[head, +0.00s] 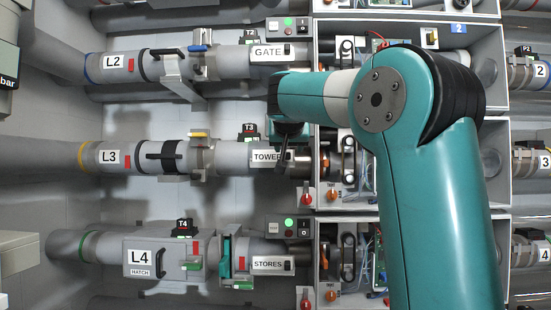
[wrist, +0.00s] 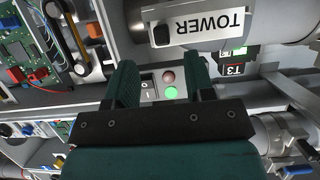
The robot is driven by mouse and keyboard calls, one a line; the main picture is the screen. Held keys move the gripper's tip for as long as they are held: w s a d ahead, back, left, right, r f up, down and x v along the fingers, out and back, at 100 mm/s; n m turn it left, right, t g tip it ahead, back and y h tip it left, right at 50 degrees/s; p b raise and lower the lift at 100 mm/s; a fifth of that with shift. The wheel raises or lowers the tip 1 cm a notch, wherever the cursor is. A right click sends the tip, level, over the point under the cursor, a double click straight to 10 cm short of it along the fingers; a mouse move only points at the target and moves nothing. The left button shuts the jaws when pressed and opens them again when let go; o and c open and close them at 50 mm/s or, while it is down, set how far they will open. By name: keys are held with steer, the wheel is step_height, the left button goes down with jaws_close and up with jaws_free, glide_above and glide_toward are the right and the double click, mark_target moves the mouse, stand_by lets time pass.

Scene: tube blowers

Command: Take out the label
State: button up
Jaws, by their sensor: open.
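Three white name labels sit on the grey tubes in the head view: GATE (head: 267,53), TOWER (head: 266,156) and STORES (head: 267,263). Each has a small black piece at its right end. The TOWER label also shows upside down at the top of the wrist view (wrist: 212,24), flat along its tube. My gripper (head: 288,158) is in front of the right end of the TOWER label and partly hides it. In the wrist view my gripper (wrist: 160,78) is open, with nothing held between its fingers. The TOWER label lies beyond the fingertips, apart from them.
Between the fingers in the wrist view, a panel shows a black rocker switch (wrist: 147,90), a green light (wrist: 171,93) and a dark red one. A T3 display (wrist: 236,68) is beside it. Open boxes with circuit boards (wrist: 28,42) and wires lie to its left.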

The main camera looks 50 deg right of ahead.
mark_target(287, 152)
steer(key=x, duration=0.2)
steer(key=p+x, duration=0.1)
steer(key=x, duration=0.1)
steer(key=shift+w+d+r, duration=0.1)
steer(key=shift+w+r, duration=0.15)
steer(key=shift+w+d+f, duration=0.25)
steer(key=shift+w+d, duration=0.15)
steer(key=shift+d, duration=0.05)
jaws_close()
